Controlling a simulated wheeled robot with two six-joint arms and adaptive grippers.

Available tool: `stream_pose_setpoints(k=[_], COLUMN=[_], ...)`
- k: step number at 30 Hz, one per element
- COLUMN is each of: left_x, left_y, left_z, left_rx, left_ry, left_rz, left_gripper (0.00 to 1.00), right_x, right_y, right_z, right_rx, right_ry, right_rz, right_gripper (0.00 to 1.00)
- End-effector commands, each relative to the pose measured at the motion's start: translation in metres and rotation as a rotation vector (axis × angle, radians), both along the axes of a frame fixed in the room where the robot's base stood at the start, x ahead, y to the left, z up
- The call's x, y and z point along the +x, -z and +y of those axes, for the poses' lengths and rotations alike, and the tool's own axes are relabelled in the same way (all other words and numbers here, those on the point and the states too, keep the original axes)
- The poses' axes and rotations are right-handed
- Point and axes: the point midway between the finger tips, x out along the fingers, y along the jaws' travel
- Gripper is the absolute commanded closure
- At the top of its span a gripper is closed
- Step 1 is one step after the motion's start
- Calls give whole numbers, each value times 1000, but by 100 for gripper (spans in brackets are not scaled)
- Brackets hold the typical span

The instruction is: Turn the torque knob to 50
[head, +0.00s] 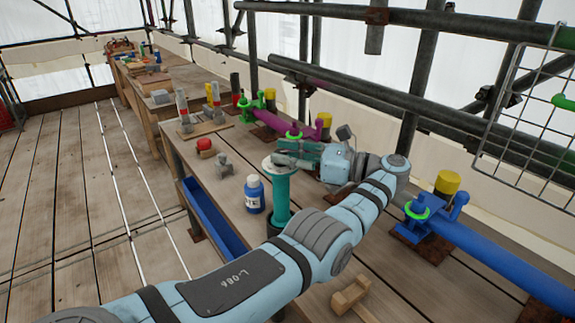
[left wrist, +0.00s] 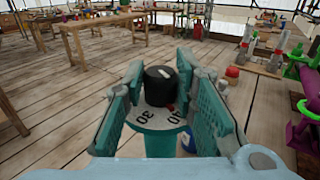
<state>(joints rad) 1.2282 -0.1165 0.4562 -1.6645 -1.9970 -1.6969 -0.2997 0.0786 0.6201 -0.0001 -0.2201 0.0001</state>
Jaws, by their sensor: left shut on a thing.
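The torque knob (left wrist: 160,86) is a black cylinder with a pale mark on top, seen between my left fingers in the left wrist view. It sits on a pale round dial (left wrist: 150,118) with dark numerals. One looks like 30; another is partly hidden by a finger. A small red mark shows at the knob's base. In the head view the dial (head: 268,163) tops a teal post (head: 281,205), and the gripper hides the knob. My left gripper (head: 287,156) is shut on the knob, reaching across from the right. My right gripper is not in view.
A red-topped item (head: 204,147) and a grey fitting (head: 224,165) lie farther left. A blue pipe (head: 490,258) and a purple pipe (head: 278,122) run along the right side. A wooden piece (head: 350,296) lies in front.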

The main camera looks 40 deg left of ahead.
Motion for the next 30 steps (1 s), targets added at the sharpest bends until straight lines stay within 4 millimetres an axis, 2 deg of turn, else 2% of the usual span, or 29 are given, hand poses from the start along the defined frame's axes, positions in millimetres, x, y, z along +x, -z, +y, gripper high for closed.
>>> stream_pose_setpoints(k=[12, 13, 16, 26, 30], left_x=[0, 0, 0, 0, 0], left_y=[2, 2, 2, -2, -24], left_z=[0, 0, 0, 0, 0], left_rx=[-6, -6, -5, -3, -2], left_ry=[-6, -6, -5, -4, -4], left_rz=[5, 5, 3, 1, -3], left_gripper=[100, 70, 54, 54, 54], right_x=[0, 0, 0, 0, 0], right_y=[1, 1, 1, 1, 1], right_z=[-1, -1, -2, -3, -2], right_rx=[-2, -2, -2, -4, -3], right_ry=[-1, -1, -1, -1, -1], right_rz=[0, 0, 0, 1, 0], right_gripper=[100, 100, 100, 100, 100])
